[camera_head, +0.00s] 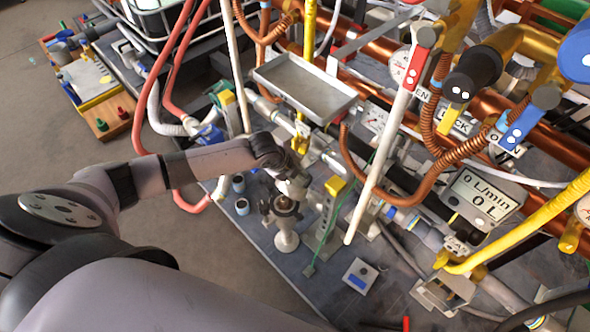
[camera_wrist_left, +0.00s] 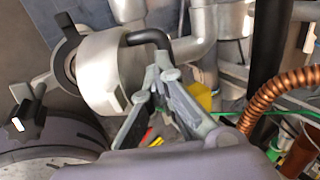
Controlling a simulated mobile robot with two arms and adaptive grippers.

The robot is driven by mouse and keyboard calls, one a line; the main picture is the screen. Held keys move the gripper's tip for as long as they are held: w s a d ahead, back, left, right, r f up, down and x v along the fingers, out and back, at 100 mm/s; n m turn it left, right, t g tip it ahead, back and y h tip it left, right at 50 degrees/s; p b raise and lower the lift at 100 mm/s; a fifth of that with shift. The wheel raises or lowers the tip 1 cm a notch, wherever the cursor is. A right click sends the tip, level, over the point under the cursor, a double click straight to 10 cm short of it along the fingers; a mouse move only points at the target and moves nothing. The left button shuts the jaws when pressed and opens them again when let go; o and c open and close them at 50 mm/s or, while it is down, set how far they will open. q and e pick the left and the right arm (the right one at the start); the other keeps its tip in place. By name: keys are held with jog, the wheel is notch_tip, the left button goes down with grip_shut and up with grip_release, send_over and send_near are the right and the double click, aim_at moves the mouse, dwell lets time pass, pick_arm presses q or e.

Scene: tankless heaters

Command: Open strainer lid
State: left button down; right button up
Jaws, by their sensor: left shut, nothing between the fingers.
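The strainer (camera_head: 286,240) is a grey metal fitting on the dark bench, below my left gripper in the head view. Its round top (camera_head: 283,207) looks dark and brownish; I cannot tell there whether the lid is open. In the left wrist view a pale grey round body (camera_wrist_left: 100,72), seemingly the strainer's, carries a bent black handle (camera_wrist_left: 150,37). My left gripper (camera_head: 297,188) is shut and empty. Its fingertips also show in the left wrist view (camera_wrist_left: 162,70), close beside the handle; I cannot tell whether they touch. My right gripper is not in view.
A grey post with a yellow top (camera_head: 335,187) stands just right of the strainer. Small blue-grey cups (camera_head: 242,206) stand left of it. A white pole (camera_head: 380,160), a metal tray (camera_head: 305,87) and copper hoses crowd the right and back.

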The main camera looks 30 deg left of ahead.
pick_arm(q)
jog(key=shift+w+d+r+g+y+p, duration=0.15)
jog(key=shift+w+d+g+p, duration=0.15)
jog(key=shift+w+g, duration=0.2)
jog(key=shift+w+d+f+g+y+p, duration=0.15)
jog(key=shift+w+g+p, duration=0.1)
jog(key=shift+w+g, duration=0.2)
jog(key=shift+w+d+g, duration=0.1)
jog(key=shift+w+g, duration=0.15)
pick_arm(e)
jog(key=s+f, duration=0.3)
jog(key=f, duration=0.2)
pick_arm(q)
jog(key=shift+w+d+f+b, duration=0.2)
jog(key=shift+w+f+b, duration=0.1)
jog(key=shift+w, duration=0.35)
jog(key=shift+w+d+f+b, duration=0.2)
jog(key=shift+w+f+b, duration=0.05)
jog(key=shift+w, duration=0.4)
jog(key=shift+w+d+f+b, duration=0.2)
jog(key=shift+w+f+b, duration=0.1)
jog(key=shift+w, duration=0.35)
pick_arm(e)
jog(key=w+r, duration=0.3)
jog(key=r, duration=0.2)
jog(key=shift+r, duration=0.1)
